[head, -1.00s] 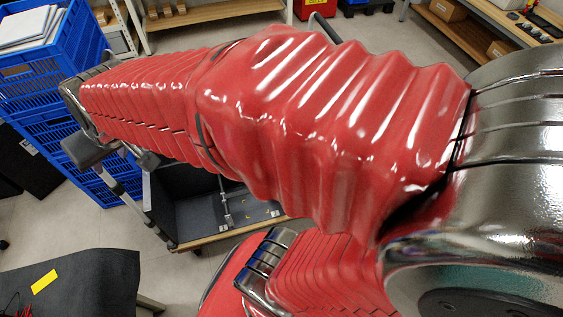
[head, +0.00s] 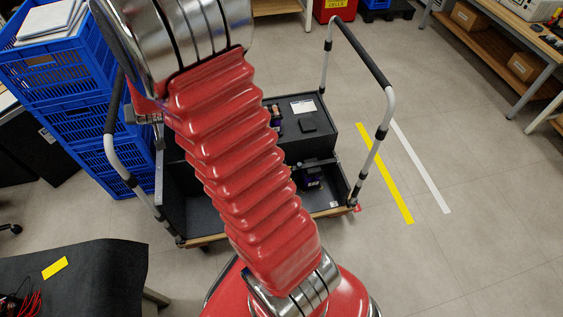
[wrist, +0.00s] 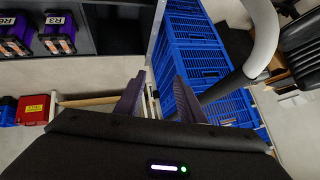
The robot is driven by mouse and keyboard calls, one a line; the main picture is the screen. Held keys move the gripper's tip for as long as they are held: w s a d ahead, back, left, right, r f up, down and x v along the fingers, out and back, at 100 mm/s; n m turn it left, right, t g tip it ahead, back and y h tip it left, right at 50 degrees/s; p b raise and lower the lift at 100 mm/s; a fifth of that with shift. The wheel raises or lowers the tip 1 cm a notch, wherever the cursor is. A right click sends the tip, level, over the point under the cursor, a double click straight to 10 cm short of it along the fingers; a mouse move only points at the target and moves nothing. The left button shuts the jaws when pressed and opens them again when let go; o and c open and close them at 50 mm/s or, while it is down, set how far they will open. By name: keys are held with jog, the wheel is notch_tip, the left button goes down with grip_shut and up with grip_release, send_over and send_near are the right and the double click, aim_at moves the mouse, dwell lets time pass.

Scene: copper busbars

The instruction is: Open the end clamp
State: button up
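I cannot make out the end clamp in either view. My gripper (wrist: 159,76) shows in the wrist view with its two dark purple fingers apart and nothing between them. In the head view my red arm hides most of it. Two purple units with copper-coloured ends, labelled R3 (wrist: 58,36) and R6 (wrist: 14,37), sit in a dark tray at the upper left of the wrist view, apart from the fingers.
A cart (head: 215,238) with a dark bed and upright handles (head: 369,150) stands behind my arm. Stacked blue crates (head: 85,135) stand at its left and show beyond the fingers (wrist: 195,45). A dark table (head: 95,280) is at lower left.

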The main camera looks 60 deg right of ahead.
jog(key=d+f+m+g+h, duration=0.1)
jog(key=d+f+m+h, duration=0.25)
jog(key=d+f, duration=0.95)
jog(key=m+g+h, duration=0.6)
jog(key=g+h, duration=0.1)
send_near(299, 164)
jog(key=v, duration=0.6)
jog(key=shift+f, duration=0.15)
jog(key=x, duration=1.3)
jog(key=shift+d, duration=0.4)
jog(key=shift+c, duration=0.3)
grip_shut()
